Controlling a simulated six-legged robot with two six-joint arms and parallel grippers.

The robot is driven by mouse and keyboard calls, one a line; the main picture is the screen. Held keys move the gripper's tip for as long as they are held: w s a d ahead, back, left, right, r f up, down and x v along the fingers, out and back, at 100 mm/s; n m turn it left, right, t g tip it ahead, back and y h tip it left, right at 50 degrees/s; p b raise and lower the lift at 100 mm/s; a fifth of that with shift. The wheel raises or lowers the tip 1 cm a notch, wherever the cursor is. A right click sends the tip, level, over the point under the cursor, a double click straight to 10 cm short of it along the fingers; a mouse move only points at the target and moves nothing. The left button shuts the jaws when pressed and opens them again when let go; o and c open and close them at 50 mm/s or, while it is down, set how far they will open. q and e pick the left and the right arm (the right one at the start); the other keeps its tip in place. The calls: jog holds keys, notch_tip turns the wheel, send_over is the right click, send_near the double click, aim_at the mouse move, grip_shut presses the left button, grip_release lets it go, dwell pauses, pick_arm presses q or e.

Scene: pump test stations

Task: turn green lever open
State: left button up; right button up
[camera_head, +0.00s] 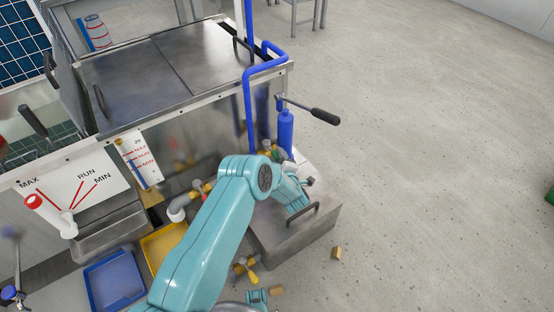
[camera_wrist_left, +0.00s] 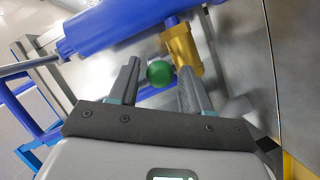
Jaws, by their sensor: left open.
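In the left wrist view, the green lever shows as a round green knob (camera_wrist_left: 160,73) beside a brass valve body (camera_wrist_left: 183,48) on a blue pipe. The knob lies between the two fingertips of my left gripper (camera_wrist_left: 160,70), which is open. I cannot tell whether either finger touches the knob. In the head view, my left gripper (camera_head: 288,168) is low beside the steel station, close to a small valve with green and yellow parts (camera_head: 267,146). My teal arm partly hides that area. My right gripper is not in view.
A black-handled lever (camera_head: 324,116) sticks out above to the right. A steel box with a handle (camera_head: 320,226) lies below my wrist. The floor to the right (camera_head: 440,170) is mostly clear.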

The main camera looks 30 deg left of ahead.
pick_arm(q)
jog(key=shift+x, duration=1.1)
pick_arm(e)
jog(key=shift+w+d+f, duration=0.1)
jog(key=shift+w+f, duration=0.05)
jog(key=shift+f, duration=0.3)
pick_arm(q)
jog(key=shift+c, duration=0.4)
grip_shut()
jog(key=shift+d, duration=0.1)
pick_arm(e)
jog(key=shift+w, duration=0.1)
pick_arm(q)
jog(key=shift+w, duration=0.15)
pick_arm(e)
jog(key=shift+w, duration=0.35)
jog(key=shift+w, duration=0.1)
